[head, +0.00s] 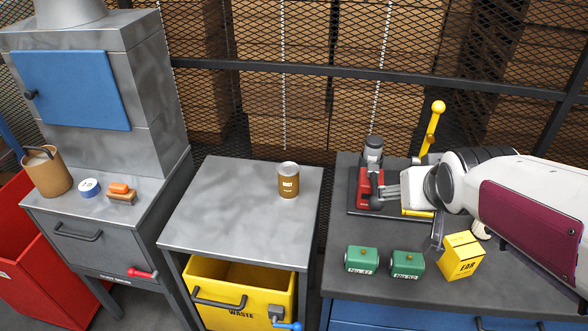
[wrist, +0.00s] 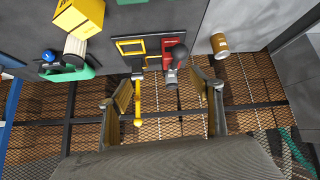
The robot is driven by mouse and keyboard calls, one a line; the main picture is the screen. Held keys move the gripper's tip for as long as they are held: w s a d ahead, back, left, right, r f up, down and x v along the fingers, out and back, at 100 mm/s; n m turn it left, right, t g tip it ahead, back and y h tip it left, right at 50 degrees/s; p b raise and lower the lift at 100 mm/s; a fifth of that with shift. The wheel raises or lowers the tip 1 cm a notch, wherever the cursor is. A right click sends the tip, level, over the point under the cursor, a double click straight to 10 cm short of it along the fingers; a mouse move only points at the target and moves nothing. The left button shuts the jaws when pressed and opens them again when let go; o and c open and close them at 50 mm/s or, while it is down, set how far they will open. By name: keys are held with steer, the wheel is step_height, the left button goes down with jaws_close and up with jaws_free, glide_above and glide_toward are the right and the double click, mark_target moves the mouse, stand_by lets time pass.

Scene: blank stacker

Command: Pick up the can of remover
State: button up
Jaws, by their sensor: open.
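A small brown can (head: 288,182) with a grey lid and a pale printed label stands upright on the middle grey table (head: 225,225). I take it to be the can of remover, though the label is too small to read surely. It also shows in the wrist view (wrist: 219,44), above and to the right of the fingers. My gripper (wrist: 166,92) is open, with nothing between its fingers. In the head view, my gripper (head: 408,189) is over the right bench, well to the right of the can and apart from it.
On the right bench, a red and grey press (head: 371,185) with a yellow lever (head: 433,125) stands close to my gripper. Two green blocks (head: 361,260) and a yellow box (head: 461,256) are nearer the front. The table around the can is clear. A mesh fence stands behind.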

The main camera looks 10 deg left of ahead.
steer(key=shift+n+t+y, duration=0.5)
steer(key=w+a+f, duration=0.1)
steer(key=w, duration=0.2)
steer(key=w+a+f, duration=0.1)
steer(key=w+a, duration=0.1)
steer(key=w, duration=0.1)
steer(key=w+a, duration=0.1)
steer(key=w, duration=0.2)
steer(key=shift+a+f, duration=0.15)
steer(key=shift+f, duration=0.25)
steer(key=w+a+f+n+t+y, duration=0.1)
steer(key=w+a+f, duration=0.4)
steer(key=w+a, duration=0.25)
steer(key=n+t+y, duration=0.1)
steer(key=n+y, duration=0.2)
steer(key=y, duration=0.2)
glide_toward(293, 179)
steer(key=x, duration=0.6)
steer(key=shift+w, duration=0.1)
steer(key=shift+x, duration=1.3)
steer(key=shift+f, duration=0.1)
steer(key=shift+x, duration=2.55)
steer(key=shift+f, duration=0.2)
steer(key=shift+c, duration=0.5)
